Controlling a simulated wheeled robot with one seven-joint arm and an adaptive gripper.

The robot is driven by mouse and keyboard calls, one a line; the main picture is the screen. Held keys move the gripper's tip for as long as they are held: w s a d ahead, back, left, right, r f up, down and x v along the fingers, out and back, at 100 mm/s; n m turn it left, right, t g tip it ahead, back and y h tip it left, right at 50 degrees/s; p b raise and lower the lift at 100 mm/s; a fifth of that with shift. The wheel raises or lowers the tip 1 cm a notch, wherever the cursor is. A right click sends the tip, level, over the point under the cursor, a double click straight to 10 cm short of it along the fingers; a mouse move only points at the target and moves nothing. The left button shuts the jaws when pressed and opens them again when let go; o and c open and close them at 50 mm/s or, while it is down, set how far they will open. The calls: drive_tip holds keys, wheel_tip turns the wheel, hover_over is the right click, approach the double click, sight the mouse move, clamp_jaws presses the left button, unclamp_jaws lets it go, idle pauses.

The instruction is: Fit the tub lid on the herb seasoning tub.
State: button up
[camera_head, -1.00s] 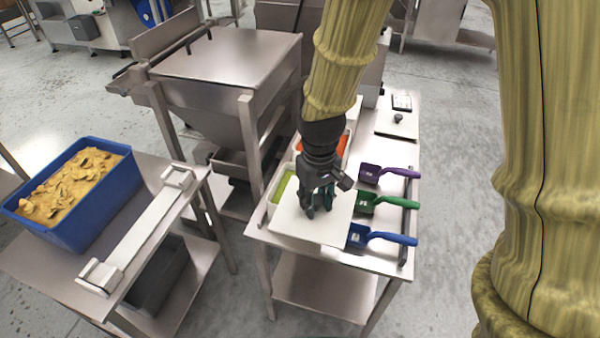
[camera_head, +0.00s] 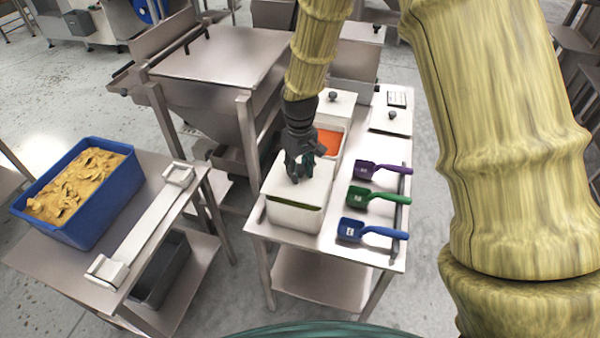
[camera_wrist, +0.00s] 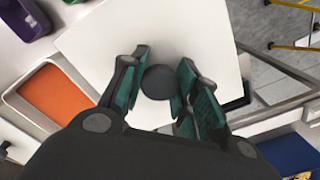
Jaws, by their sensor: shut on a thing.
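The white square tub lid (camera_head: 316,191) is in my gripper (camera_head: 298,176), whose fingers are around its dark round knob (camera_wrist: 158,82). The white herb seasoning tub (camera_head: 292,216) stands at the near left of the steel table, under the lid. A thin green strip of its contents shows between the lid's front edge and the tub rim, so the lid is not flush there. The rest of the rim is hidden under the lid. In the wrist view the lid (camera_wrist: 185,38) covers the tub.
An open tub of orange seasoning (camera_head: 329,140) stands just behind. Purple (camera_head: 365,171), green (camera_head: 360,196) and blue (camera_head: 353,229) scoops lie to the right. Another knobbed lid (camera_head: 383,124) lies further back. A blue crate (camera_head: 95,215) is on the left bench.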

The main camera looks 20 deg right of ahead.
sight(300, 169)
drive_tip(key=shift+s+f+p, duration=0.3)
drive_tip(key=shift+f+p, duration=0.1)
drive_tip(key=shift+f, duration=0.15)
drive_tip(key=shift+w+f, duration=0.2)
drive_tip(key=shift+f, duration=0.35)
drive_tip(key=shift+s, duration=0.15)
drive_tip(key=o, duration=1)
drive_tip(key=shift+f, duration=0.15)
drive_tip(key=shift+o, duration=0.2)
drive_tip(key=shift+r+b, duration=1.95)
drive_tip(key=shift+r, duration=4.3)
